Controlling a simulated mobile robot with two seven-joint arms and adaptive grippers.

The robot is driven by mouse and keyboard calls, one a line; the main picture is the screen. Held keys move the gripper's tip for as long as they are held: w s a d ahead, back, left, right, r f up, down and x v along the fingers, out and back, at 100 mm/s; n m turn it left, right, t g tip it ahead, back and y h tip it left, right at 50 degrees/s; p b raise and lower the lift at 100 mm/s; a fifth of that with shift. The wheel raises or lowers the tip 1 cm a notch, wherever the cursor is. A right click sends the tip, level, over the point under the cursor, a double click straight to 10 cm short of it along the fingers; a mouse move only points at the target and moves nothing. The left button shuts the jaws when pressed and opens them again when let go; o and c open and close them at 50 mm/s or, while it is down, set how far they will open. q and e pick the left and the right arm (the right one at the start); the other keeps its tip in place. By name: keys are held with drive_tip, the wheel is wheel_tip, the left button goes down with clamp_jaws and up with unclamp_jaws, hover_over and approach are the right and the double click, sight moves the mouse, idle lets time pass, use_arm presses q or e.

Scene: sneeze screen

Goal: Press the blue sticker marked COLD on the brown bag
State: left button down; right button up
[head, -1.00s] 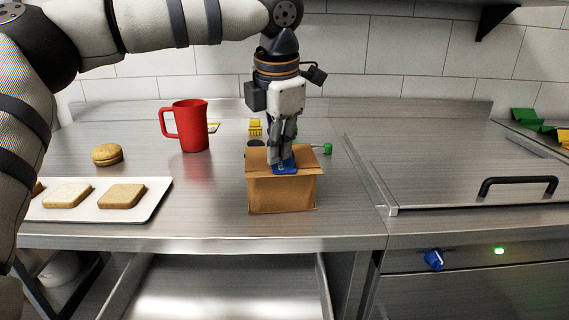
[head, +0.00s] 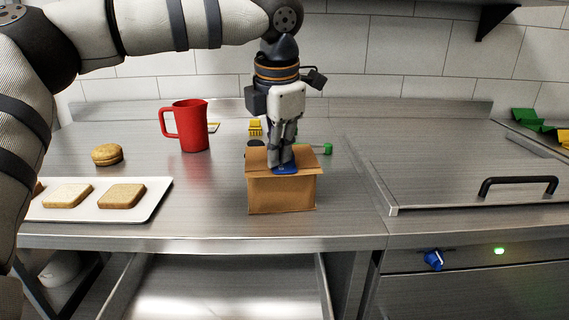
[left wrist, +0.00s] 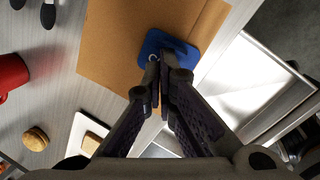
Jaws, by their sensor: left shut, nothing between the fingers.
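The brown bag (head: 282,194) looks like a closed box with a flat top and stands near the front edge of the steel counter. The blue sticker (head: 287,171) lies on its top near the front edge. In the left wrist view the sticker (left wrist: 184,44) shows part of a white letter; the rest of its marking is hidden by my fingers. My left gripper (head: 282,164) points straight down with its fingers shut and empty. Its tips are over the sticker and look in contact or very close. My right gripper is not in view.
A red jug (head: 190,126), a bun (head: 107,154) and a white tray (head: 152,203) with bread slices are on the left. Small yellow and green items stand behind the bag. A steel lid with a black handle (head: 518,184) is on the right.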

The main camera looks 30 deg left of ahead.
use_arm(q)
drive_tip(key=shift+f, duration=0.35)
idle(1.4)
drive_tip(key=shift+r, duration=0.15)
drive_tip(key=shift+w+a+v, duration=0.1)
drive_tip(key=shift+w+v, duration=0.05)
drive_tip(key=shift+v, duration=0.65)
drive_tip(key=shift+w+a+v, duration=0.1)
drive_tip(key=shift+w+v, duration=0.1)
drive_tip(key=shift+v, duration=0.6)
drive_tip(key=shift+w+a+v, duration=0.1)
drive_tip(key=shift+w+v, duration=0.05)
drive_tip(key=shift+v, duration=0.65)
drive_tip(key=shift+r, duration=0.1)
